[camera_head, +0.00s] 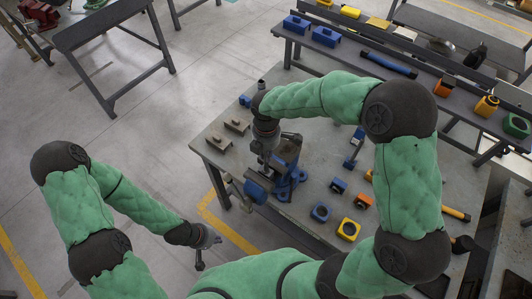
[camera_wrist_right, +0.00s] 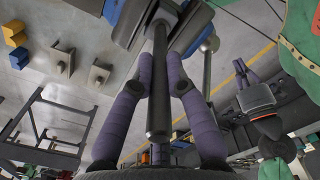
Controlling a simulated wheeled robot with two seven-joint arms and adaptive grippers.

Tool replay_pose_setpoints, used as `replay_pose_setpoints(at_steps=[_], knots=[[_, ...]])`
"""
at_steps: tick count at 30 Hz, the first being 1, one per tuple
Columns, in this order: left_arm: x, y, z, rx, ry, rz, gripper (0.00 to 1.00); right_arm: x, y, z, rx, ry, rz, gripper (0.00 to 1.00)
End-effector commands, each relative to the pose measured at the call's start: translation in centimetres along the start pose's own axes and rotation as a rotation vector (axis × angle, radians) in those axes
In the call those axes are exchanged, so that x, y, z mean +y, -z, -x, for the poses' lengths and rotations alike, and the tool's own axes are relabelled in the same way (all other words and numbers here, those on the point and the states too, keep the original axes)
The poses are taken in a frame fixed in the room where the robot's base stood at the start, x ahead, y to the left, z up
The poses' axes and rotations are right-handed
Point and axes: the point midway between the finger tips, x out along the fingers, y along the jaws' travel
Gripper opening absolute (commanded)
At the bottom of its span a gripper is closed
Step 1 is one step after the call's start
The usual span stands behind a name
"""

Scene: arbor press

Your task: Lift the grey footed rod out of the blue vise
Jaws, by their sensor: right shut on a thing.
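The blue vise (camera_head: 288,172) stands on the near left part of the grey workbench. My right gripper (camera_head: 266,146) comes down at the vise from above and hides part of it. In the right wrist view, the purple-grey fingers of the right gripper (camera_wrist_right: 160,68) are shut on the grey rod (camera_wrist_right: 158,100), which runs lengthwise between them. The rod's foot is not clearly visible, and I cannot tell whether it is clear of the vise jaws. My left gripper (camera_head: 207,238) hangs off the bench at the lower left, away from the vise; its fingers are too small to judge.
Two grey blocks with posts (camera_head: 228,132) sit left of the vise. Small blue, orange and yellow blocks (camera_head: 348,229) lie to its right. A blue-handled tool (camera_head: 354,148) lies further right. A shelf (camera_head: 350,48) with several parts runs along the back.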

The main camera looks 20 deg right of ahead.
Motion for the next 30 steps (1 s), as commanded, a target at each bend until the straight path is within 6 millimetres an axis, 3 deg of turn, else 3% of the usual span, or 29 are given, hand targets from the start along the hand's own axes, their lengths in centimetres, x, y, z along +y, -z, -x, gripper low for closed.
replay_pose_setpoints(at_steps=[30], knots=[[1.1,-0.1,3.1,0.000,0.000,0.000,0.00,0.1,0.0,4.6,0.000,-0.005,-0.001,0.00]])
